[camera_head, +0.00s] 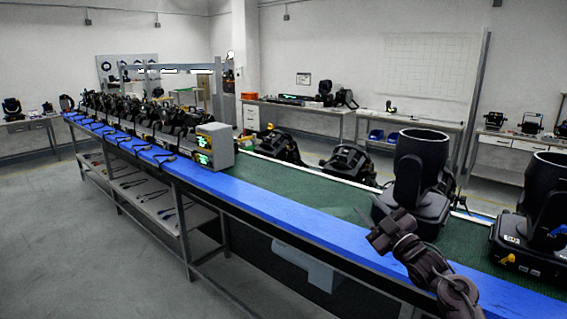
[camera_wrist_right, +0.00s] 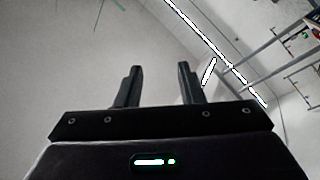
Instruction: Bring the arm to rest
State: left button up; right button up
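My right arm comes in from the lower right of the head view. My left gripper is in neither view.
The long conveyor (camera_head: 275,207) with a blue edge runs from lower right to far left. A grey box (camera_head: 215,146) and several dark lamps are farther along. The floor (camera_head: 70,220) at left is clear.

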jog(key=w+d+f+m+h, duration=0.2)
jog(key=d+m+h, duration=0.3)
jog(key=d+h, duration=0.1)
jog(key=w+d+f+m+h, duration=0.1)
jog(key=d+m+h, duration=0.4)
jog(key=d, duration=0.2)
jog(key=s+a+f+g, duration=0.1)
jog(key=s+f+g, duration=0.25)
jog(key=f, duration=1.25)
jog(key=s+a+f+g, duration=0.2)
jog(key=s+f, duration=0.3)
jog(key=f, duration=1.1)
jog(key=s+a+f+g+b, duration=0.1)
jog(key=s+f+g, duration=0.1)
jog(key=s+f, duration=0.65)
jog(key=s+a+f+g, duration=0.1)
jog(key=s+f+g, duration=0.35)
jog(key=f, duration=0.75)
jog(key=s+a+f+g, duration=0.2)
jog(key=s+f, duration=0.4)
jog(key=s, duration=0.9)
jog(key=s+a+f+g+b, duration=0.1)
jog(key=s+f, duration=0.6)
jog(key=s, duration=0.8)
jog(key=s+a+f+g+y, duration=0.1)
jog(key=s+a+f+g, duration=0.2)
jog(key=s+f, duration=0.4)
jog(key=s, duration=0.8)
jog(key=shift+a+m, duration=0.3)
jog(key=shift+m, duration=0.1)
